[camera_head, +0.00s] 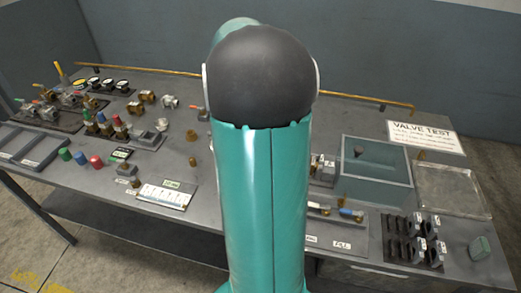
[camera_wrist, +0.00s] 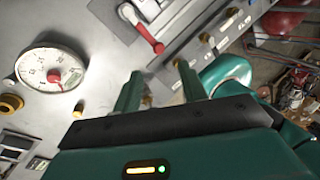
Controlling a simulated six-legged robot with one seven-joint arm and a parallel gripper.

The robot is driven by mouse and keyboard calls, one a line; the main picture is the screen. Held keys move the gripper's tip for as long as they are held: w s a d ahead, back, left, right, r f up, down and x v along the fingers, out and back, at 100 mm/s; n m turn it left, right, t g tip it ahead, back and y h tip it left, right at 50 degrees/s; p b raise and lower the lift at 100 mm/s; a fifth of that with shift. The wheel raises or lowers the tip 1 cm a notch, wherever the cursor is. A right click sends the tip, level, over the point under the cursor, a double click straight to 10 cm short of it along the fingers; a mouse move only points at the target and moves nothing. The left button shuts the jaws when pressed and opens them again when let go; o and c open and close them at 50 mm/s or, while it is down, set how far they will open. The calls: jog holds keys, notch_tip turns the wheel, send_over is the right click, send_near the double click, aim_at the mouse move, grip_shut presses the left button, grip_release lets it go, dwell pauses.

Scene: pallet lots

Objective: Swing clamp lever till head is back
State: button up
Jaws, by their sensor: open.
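A lever with a pale arm and a red grip (camera_wrist: 145,32) shows at the top of the wrist view, on a grey block beside a metal rail. It looks like the clamp lever, but I cannot make out the clamp head. My gripper (camera_wrist: 158,78) is open, its two green fingers spread below the lever, apart from the red grip. A small brass piece shows between the fingers, with no sign of being gripped. In the head view my arm covers the middle of the bench, hiding the gripper and this lever.
A white dial gauge (camera_wrist: 50,70) lies left of the fingers, with brass fittings near it. The bench carries valves at left, a clear-lidded box (camera_head: 376,172), a VALVE TEST sign (camera_head: 424,136) and black clips (camera_head: 412,240) at right. A brass rail (camera_head: 365,97) lines the back.

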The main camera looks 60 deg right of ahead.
jog(key=shift+v, duration=2.35)
jog(key=w+a+r+m+t+h, duration=0.1)
jog(key=w+a+r+m+t, duration=0.15)
jog(key=a, duration=0.65)
jog(key=w+a+r+m+t+h, duration=0.1)
jog(key=w+a+m, duration=0.25)
jog(key=a, duration=0.55)
jog(key=s+a+m+t, duration=0.2)
jog(key=a+m, duration=0.3)
jog(key=a, duration=0.4)
jog(key=s+a+m+t+y, duration=0.1)
jog(key=s+a+m+t, duration=0.2)
jog(key=a, duration=0.7)
jog(key=shift+s+f+m+t, duration=0.15)
jog(key=shift+f+m+t, duration=0.3)
jog(key=shift+m, duration=0.55)
jog(key=shift+d+r, duration=0.1)
jog(key=shift+c, duration=0.6)
